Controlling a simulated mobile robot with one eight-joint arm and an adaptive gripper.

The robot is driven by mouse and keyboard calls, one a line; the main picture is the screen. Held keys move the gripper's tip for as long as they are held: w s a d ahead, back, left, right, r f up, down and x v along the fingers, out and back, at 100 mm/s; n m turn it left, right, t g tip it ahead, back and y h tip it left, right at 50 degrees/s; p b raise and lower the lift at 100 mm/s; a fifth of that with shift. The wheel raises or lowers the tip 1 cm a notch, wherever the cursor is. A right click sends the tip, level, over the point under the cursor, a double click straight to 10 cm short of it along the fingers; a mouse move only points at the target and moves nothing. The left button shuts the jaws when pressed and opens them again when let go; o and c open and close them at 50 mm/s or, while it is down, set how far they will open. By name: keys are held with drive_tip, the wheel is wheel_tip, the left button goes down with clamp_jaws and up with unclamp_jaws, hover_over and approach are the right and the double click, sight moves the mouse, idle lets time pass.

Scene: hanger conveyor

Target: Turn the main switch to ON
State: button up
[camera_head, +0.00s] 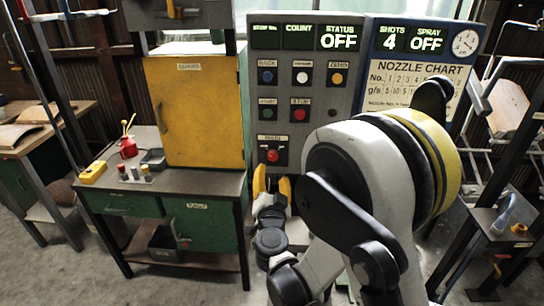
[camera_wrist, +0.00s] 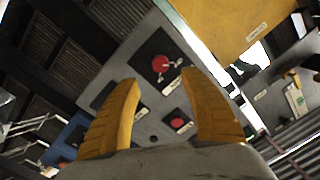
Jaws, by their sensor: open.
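The main switch (camera_head: 272,156) is a red knob on a black plate, low on the grey control panel (camera_head: 247,100). In the wrist view the main switch (camera_wrist: 160,64) shows just beyond and between my fingertips. My gripper (camera_head: 271,181) is open, with its two yellow fingers just below the switch in the head view. In the wrist view my gripper (camera_wrist: 161,78) is empty, its fingers spread either side of the knob's line of sight. I cannot tell whether a finger touches the panel. The status display (camera_head: 340,37) reads OFF.
The red stop button (camera_head: 300,115) and several other buttons sit above the switch. A yellow cabinet (camera_head: 203,110) stands on a workbench (camera_head: 170,187) close at the left. The nozzle chart (camera_head: 415,82) is at the right, partly behind my arm.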

sight(272, 158)
drive_tip(key=w+b, duration=0.1)
drive_tip(key=w, duration=0.8)
drive_tip(key=shift+w+a+b, duration=0.1)
drive_tip(key=shift+w+b, duration=0.15)
drive_tip(key=shift+b, duration=0.1)
clamp_jaws()
